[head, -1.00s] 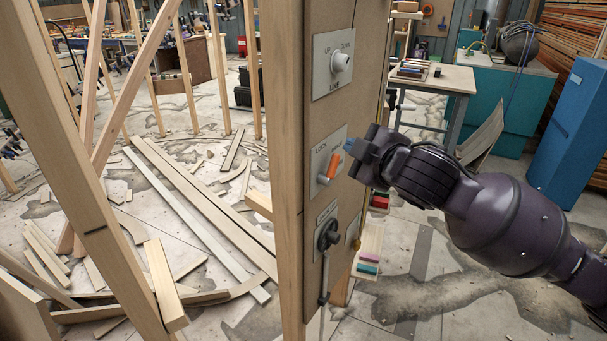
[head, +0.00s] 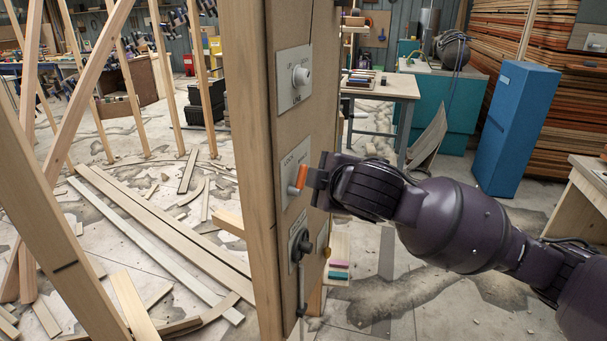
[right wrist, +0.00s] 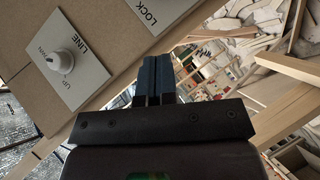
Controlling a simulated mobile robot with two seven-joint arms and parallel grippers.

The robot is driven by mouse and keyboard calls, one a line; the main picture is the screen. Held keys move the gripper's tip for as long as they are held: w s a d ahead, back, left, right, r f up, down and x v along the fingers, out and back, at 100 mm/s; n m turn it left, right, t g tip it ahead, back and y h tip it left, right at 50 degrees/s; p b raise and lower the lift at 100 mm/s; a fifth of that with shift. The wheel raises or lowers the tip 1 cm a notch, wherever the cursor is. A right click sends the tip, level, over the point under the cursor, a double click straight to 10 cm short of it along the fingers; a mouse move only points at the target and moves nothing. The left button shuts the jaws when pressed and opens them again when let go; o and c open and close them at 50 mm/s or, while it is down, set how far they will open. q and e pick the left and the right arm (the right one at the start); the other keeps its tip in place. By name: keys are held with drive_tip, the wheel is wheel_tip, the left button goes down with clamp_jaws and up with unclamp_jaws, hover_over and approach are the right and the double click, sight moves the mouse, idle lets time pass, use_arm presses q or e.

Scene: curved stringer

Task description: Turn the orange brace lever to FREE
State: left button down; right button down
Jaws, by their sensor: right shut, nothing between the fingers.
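The orange brace lever (head: 301,177) sits on a pale plate (head: 289,164) on the side of the wooden post. Its handle points up and slightly right from a grey pivot. The word LOCK shows on the plate's upper left; its right part is hidden behind my gripper. My right gripper (head: 316,181) is shut and empty, with its tips right beside the lever's right side. I cannot tell whether they touch it. In the right wrist view the shut fingers (right wrist: 154,80) lie near the LOCK plate (right wrist: 152,12); the lever is not visible there. My left gripper is not in view.
A LINE knob (head: 301,75) is above the lever and a black-handled switch (head: 300,245) below it on the same panel. Wooden studs and loose boards (head: 160,230) lie left. A blue cabinet (head: 525,125) and workbench (head: 385,88) stand behind on the right.

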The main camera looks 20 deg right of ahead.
drive_tip(key=shift+w, duration=0.1)
approach(298, 180)
drive_tip(key=w+a+r, duration=0.1)
drive_tip(key=w+a, duration=0.2)
drive_tip(key=w, duration=0.1)
drive_tip(key=w+d+f, duration=0.2)
drive_tip(key=w, duration=0.1)
drive_tip(key=shift+d, duration=0.3)
